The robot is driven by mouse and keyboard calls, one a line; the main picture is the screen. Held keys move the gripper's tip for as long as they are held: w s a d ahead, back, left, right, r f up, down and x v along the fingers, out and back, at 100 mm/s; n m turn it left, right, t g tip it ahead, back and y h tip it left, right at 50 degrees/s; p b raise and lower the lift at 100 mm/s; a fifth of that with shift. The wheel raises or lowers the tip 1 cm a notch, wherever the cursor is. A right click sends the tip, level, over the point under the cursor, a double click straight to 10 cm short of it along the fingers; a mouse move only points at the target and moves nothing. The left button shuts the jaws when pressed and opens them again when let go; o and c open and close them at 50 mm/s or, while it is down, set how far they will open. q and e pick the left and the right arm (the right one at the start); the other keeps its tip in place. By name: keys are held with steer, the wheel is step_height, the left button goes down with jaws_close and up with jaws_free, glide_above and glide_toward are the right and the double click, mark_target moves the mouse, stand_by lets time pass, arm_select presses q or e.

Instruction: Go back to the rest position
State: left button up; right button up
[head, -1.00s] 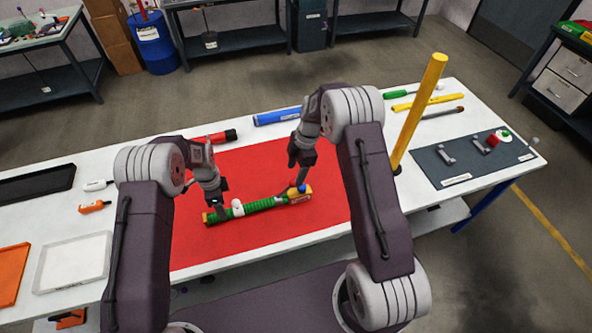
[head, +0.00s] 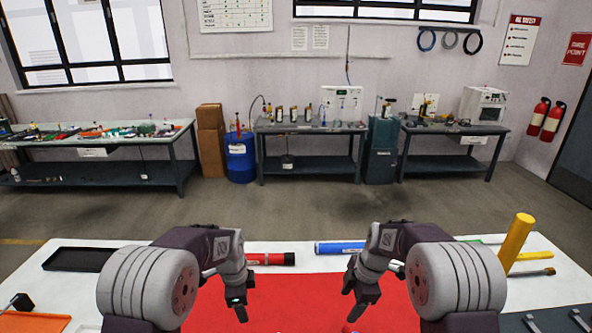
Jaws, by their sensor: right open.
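My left gripper (head: 239,309) hangs over the left part of the red mat (head: 290,300), its fingers pointing down. I cannot tell whether it is open or shut. My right gripper (head: 352,311) is open and points down over the mat's right part. Both arms are bent, with the grippers apart from each other. The green tube is not recognisable in this view.
On the white table (head: 305,262) lie a red and black tube (head: 268,259), a blue tube (head: 340,248) and a black tray (head: 90,259). A yellow post (head: 515,240) stands at the right. Workbenches, a blue drum (head: 240,160) and a wall lie beyond open floor.

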arm_select(q)
steer(key=s+a+n, duration=0.2)
steer(key=s+n, duration=0.6)
steer(key=s, duration=0.2)
steer(key=s+a+n, duration=0.2)
steer(key=s+n, duration=0.6)
steer(key=s, duration=0.3)
steer(key=shift+s+a+f+n, duration=0.2)
steer(key=shift+a+f+n, duration=0.1)
steer(key=shift+f, duration=0.1)
arm_select(e)
steer(key=s+d+f+m+h, duration=0.1)
steer(key=s+d+m, duration=0.1)
steer(key=s+m, duration=1.7)
steer(key=shift+s+f+h, duration=0.25)
steer(key=shift+s+h, duration=0.15)
steer(key=shift+s, duration=0.45)
arm_select(q)
steer(key=shift+w, duration=0.15)
arm_select(e)
steer(key=shift+w, duration=0.15)
